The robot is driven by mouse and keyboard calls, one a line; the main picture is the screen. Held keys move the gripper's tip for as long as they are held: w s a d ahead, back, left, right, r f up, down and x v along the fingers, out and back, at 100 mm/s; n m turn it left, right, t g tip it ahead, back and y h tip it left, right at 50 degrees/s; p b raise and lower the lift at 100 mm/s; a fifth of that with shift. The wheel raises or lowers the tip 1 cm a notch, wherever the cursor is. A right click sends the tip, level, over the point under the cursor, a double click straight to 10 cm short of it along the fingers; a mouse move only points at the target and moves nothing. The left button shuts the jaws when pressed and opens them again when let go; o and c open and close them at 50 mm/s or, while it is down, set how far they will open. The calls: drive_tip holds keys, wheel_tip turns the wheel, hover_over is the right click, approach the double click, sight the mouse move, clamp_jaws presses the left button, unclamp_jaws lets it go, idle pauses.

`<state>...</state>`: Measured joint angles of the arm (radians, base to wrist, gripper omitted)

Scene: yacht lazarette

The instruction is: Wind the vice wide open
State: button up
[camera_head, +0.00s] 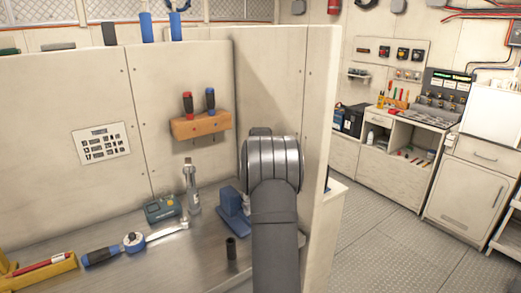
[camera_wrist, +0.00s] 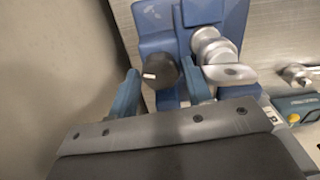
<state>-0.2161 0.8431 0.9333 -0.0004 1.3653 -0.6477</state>
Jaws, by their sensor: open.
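The blue vice (camera_head: 233,214) stands on the metal bench, partly hidden by my arm in the head view. In the wrist view the vice (camera_wrist: 155,22) fills the upper middle. A dark round knob (camera_wrist: 162,72) with a white mark sits in front of its blue body. My gripper (camera_wrist: 160,68) is open, one blue finger on each side of the knob. The knob lies between the fingers; I cannot tell whether either finger touches it. The head view hides the fingers behind my arm. The gap between the vice jaws is not clear.
An upright silver tool (camera_head: 191,188) and a green-grey meter (camera_head: 162,208) stand left of the vice. A blue-handled torque wrench (camera_head: 133,242) lies on the bench. A wall panel (camera_head: 319,130) rises close on the right.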

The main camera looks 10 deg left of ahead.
drive_tip(key=m, duration=0.3)
drive_tip(key=shift+m, duration=0.4)
wheel_tip(320, 180, up, 17)
wheel_tip(320, 180, down, 17)
drive_tip(key=shift+s+f, duration=0.1)
drive_tip(key=shift+m, duration=0.5)
drive_tip(key=m, duration=0.3)
drive_tip(key=shift+r+m, duration=0.2)
drive_tip(key=shift+m, duration=0.2)
wheel_tip(320, 180, up, 17)
drive_tip(key=shift+r, duration=0.2)
